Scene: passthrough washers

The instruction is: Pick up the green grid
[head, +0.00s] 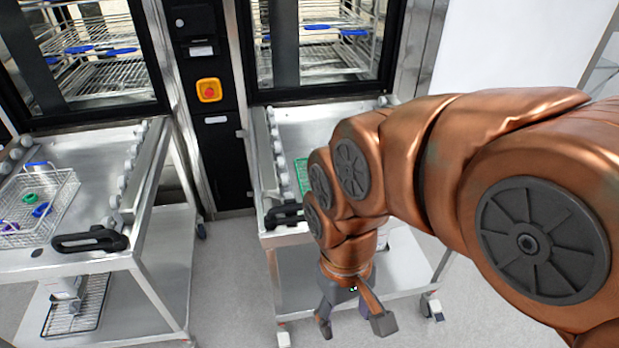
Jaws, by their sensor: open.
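The green grid (302,173) lies on the top of the right cart, and only a narrow strip of it shows left of my arm. My arm hides the rest of it. My gripper (352,327) hangs at the bottom centre, pointing down, in front of the right cart. Its fingers are spread apart and nothing is between them. It is nearer to me than the green grid and apart from it.
The right cart (262,160) has a black handle at its front left corner. The left cart (100,190) carries a wire basket (65,205) with coloured pieces in it. Two washers with racks stand behind, with a black panel (215,150) between them.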

